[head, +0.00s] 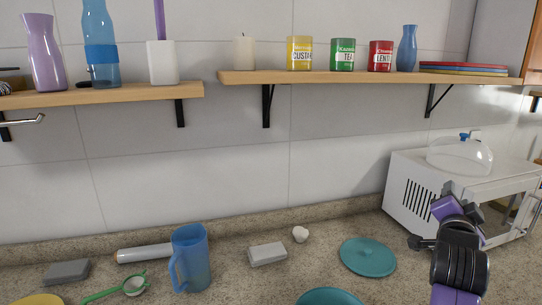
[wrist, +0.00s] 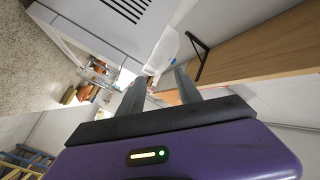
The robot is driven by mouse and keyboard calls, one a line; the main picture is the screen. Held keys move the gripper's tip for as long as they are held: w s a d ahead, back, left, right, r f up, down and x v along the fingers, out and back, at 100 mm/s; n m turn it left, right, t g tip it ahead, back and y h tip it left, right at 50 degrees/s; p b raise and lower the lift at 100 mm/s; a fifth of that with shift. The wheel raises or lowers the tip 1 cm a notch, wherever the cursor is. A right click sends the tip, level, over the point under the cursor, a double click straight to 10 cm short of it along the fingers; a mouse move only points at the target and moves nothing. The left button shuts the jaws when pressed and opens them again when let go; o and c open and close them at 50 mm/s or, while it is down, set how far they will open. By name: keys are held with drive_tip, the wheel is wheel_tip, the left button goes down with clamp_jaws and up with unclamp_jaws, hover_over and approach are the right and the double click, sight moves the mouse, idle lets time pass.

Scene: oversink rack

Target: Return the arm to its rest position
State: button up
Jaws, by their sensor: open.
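My gripper (wrist: 158,78) is open in the wrist view, its two grey fingers apart and nothing between them. In the head view my black and purple arm is at the right, in front of the white microwave (head: 406,190). The fingers are hard to make out there. The arm hides part of the microwave's front. The wrist view is tilted and shows the white microwave casing (wrist: 100,25) at upper left and a wooden shelf (wrist: 260,55) at right.
A clear dome (head: 460,156) with a blue knob sits on the microwave. Two wooden shelves (head: 370,79) hold tins, vases and plates. The counter holds a blue pitcher (head: 190,262), a teal lid (head: 367,257), a grey block (head: 267,254) and a green strainer (head: 132,287).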

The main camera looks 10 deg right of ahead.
drive_tip(key=s+a+f+n+t+y, duration=0.45)
drive_tip(key=s+a+f+n, duration=0.2)
drive_tip(key=a+n, duration=0.4)
drive_tip(key=s+a+f+n+t+y, duration=0.5)
drive_tip(key=s+a+n, duration=0.3)
drive_tip(key=a, duration=0.5)
drive_tip(key=s+a+f+g+y, duration=0.1)
drive_tip(key=s+a+f+g, duration=0.1)
drive_tip(key=s, duration=0.6)
drive_tip(key=s+a+f+g+y, duration=0.1)
drive_tip(key=s+a+f+g, duration=0.1)
drive_tip(key=s+a+f, duration=0.3)
drive_tip(key=s+a+f+g+y, duration=0.2)
drive_tip(key=s+a+f+g, duration=0.1)
drive_tip(key=s, duration=1)
drive_tip(key=shift+s+a+f, duration=0.15)
drive_tip(key=shift+a, duration=0.65)
drive_tip(key=shift+d, duration=0.1)
drive_tip(key=shift+c, duration=0.5)
